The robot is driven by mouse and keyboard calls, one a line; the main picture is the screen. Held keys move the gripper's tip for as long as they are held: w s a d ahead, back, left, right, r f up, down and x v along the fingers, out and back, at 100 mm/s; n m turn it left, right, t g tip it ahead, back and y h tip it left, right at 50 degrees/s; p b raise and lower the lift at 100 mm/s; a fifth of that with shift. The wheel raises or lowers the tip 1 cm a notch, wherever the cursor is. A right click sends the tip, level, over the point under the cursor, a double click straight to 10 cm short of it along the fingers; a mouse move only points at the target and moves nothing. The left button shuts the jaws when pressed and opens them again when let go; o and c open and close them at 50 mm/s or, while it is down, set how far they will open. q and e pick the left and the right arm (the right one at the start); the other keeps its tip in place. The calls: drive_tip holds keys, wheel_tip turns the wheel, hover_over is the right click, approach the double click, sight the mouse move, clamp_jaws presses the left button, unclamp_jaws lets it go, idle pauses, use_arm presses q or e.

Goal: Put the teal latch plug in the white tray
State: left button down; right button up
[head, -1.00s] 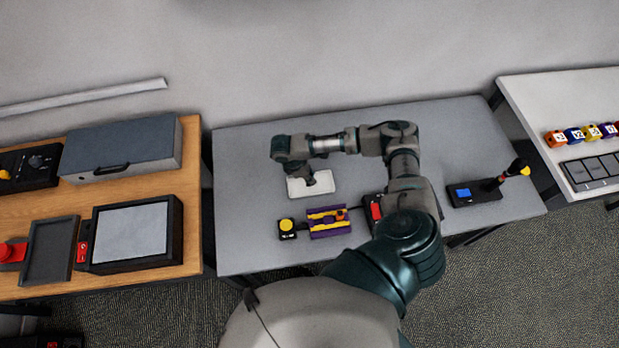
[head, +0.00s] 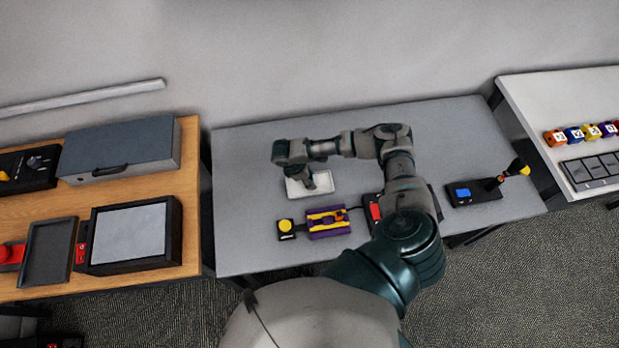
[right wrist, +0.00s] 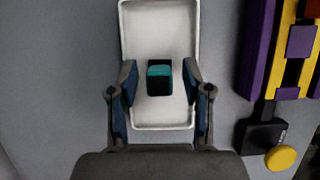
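The white tray (head: 325,184) lies on the grey table in the head view. It also shows in the right wrist view (right wrist: 158,25). The teal and black latch plug (right wrist: 160,76) lies inside the tray, near its middle, in the right wrist view. My right gripper (right wrist: 159,84) is over the tray with its fingers apart on either side of the plug, with a gap to it on both sides. In the head view my right gripper (head: 307,184) hides part of the tray, and I cannot make out the plug there. My left gripper is not in view.
A purple and yellow fixture (head: 327,232) and a yellow button box (head: 286,228) stand in front of the tray. A red-topped black device (head: 375,210) is partly behind my arm. A black box with a blue top (head: 463,193) stands at right. The table's back left is clear.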

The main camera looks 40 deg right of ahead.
drive_tip(key=v, duration=1.2)
drive_tip(key=shift+p, duration=0.3)
